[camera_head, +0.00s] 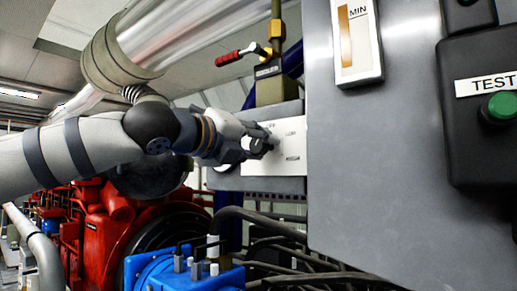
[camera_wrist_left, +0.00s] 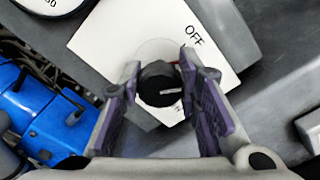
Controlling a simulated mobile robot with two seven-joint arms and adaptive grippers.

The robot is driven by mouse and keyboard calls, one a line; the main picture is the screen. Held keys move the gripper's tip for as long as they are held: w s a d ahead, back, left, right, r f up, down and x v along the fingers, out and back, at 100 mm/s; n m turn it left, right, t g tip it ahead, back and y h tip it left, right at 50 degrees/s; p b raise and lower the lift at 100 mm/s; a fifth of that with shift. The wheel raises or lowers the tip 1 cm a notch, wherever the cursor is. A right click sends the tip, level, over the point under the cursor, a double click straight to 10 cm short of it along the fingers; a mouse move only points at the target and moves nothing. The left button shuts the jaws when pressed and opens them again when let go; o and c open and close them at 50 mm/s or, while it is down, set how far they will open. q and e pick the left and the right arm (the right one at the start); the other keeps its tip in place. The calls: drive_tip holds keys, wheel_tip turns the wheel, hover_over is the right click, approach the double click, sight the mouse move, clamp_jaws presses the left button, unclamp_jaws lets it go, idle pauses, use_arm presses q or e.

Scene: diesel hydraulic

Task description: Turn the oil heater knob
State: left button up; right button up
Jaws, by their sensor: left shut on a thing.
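The oil heater knob (camera_wrist_left: 158,84) is black and round, with a pale mark on its face. It sits on a white plate (camera_wrist_left: 128,34) with "OFF" printed on it. In the left wrist view, my left gripper (camera_wrist_left: 160,78) has one finger on each side of the knob and is shut on it. In the head view, my left gripper (camera_head: 262,143) reaches in from the left to the same white plate (camera_head: 292,152). Its fingers mostly hide the knob there. My right gripper is not in view.
A large grey panel (camera_head: 400,190) with a green TEST button (camera_head: 502,106) stands to the right. A red-handled valve (camera_head: 229,58) is above the plate. Below are a blue part (camera_head: 170,272), dark hoses (camera_head: 300,258) and a red engine (camera_head: 110,240).

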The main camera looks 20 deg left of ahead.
use_arm(q)
drive_tip(key=n, duration=0.1)
drive_tip(key=n+b, duration=0.1)
drive_tip(key=n, duration=0.1)
drive_tip(key=shift+f, duration=0.25)
drive_tip(key=shift+n+b, duration=0.4)
drive_tip(key=shift+n, duration=1)
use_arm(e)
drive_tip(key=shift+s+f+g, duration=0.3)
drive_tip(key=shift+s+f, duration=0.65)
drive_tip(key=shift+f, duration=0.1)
use_arm(q)
drive_tip(key=shift+r+n, duration=0.1)
drive_tip(key=shift+n, duration=0.2)
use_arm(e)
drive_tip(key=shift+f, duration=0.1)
use_arm(q)
drive_tip(key=o, duration=1.2)
drive_tip(key=v, duration=1.2)
drive_tip(key=shift+r, duration=0.1)
